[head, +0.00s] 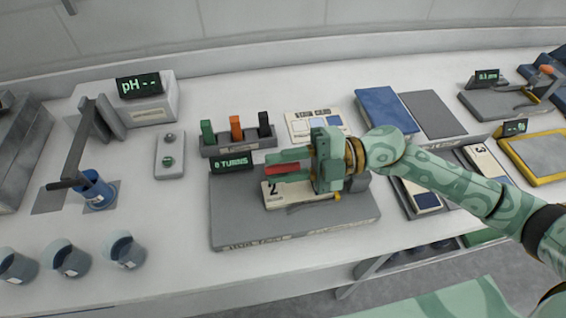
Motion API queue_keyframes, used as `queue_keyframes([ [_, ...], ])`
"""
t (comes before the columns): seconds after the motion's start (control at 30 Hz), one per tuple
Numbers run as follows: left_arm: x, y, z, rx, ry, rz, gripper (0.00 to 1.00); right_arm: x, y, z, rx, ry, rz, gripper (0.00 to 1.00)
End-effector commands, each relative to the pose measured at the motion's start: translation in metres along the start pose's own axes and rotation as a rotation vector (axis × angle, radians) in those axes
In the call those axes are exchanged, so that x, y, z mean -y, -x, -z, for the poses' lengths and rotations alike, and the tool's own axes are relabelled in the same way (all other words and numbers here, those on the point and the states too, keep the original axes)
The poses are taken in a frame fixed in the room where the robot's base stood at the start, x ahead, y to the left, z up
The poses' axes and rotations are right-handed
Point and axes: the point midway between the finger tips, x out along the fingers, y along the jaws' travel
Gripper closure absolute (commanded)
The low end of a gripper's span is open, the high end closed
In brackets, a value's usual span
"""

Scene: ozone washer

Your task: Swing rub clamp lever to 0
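The rub station is a grey plate (228,215) at the table's middle front, with a dark display (232,163) reading "0 TURNS". A pale card (273,194) marked "2" lies on it. My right gripper (283,166) is over the plate's back part, fingers pointing left. A red bar (283,169) shows between its fingers; I cannot tell whether they grip it or whether it is the clamp lever. A small yellow tip (337,196) shows below the gripper's body. The gripper hides much of the clamp. My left gripper is not in view.
A rack (238,146) with green, orange and black pieces stands behind the plate. A pH meter (148,104), a blue cup (96,190) and several grey cups (68,260) are at left. A blue pad (386,108) and a yellow-framed tray (541,155) are at right.

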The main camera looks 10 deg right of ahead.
Motion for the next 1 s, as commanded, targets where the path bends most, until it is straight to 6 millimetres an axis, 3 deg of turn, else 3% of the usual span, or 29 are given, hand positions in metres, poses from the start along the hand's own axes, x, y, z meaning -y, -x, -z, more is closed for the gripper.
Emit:
queue_keyframes([
  [0.57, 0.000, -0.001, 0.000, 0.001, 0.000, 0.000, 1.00, 0.001, 0.007, -0.001, 0.001, -0.001, 0.002, 0.64],
  [0.77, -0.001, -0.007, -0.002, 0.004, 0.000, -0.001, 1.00, 0.003, 0.047, -0.002, 0.005, -0.004, 0.004, 0.64],
  [1.0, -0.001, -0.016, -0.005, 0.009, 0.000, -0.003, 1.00, 0.003, 0.113, -0.002, 0.005, -0.004, 0.004, 0.64],
])
